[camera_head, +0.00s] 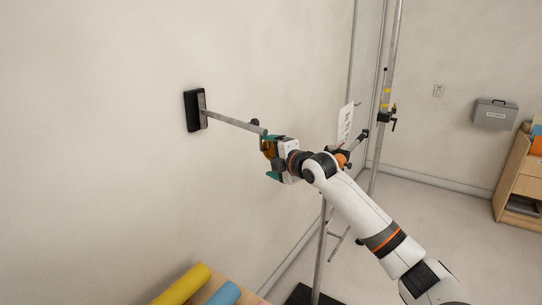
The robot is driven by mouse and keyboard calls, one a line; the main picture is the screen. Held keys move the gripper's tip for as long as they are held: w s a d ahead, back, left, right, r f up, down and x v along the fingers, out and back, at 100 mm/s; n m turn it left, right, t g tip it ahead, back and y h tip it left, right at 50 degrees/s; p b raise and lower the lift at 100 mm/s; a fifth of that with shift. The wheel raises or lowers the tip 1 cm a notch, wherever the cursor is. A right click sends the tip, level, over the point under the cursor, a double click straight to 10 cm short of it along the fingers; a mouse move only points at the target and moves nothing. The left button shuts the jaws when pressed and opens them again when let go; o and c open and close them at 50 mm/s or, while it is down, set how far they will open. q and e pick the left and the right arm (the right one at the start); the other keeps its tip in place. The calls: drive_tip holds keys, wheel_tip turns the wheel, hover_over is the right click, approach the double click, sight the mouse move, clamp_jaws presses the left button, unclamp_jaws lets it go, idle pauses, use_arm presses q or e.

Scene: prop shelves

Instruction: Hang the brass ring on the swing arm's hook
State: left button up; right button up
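The swing arm (234,121) is a grey bar that reaches out from a dark bracket (194,110) on the wall. Its far end is at my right gripper (268,157), and the hook's shape is too small to make out. A brownish-gold piece (267,148), which looks like the brass ring, shows just below the bar's end, between the teal fingertips. The fingertips stand well apart, one above and one below. I cannot tell whether the ring touches the hook or a finger. My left gripper is not in view.
A yellow roll (183,285) and a blue roll (223,294) lie at the bottom edge. Metal stands (385,100) rise behind my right arm. A grey box (495,114) is on the far wall, above and left of a wooden shelf (519,180). The wall below the bar is clear.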

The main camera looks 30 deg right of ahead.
drive_tip(key=shift+a, duration=0.1)
drive_tip(key=shift+s, duration=0.1)
drive_tip(key=shift+s+b, duration=0.35)
drive_tip(key=shift+b, duration=0.05)
drive_tip(key=b+v, duration=0.5)
drive_tip(key=v, duration=0.6)
drive_tip(key=shift+r+b, duration=0.2)
drive_tip(key=shift+b, duration=0.1)
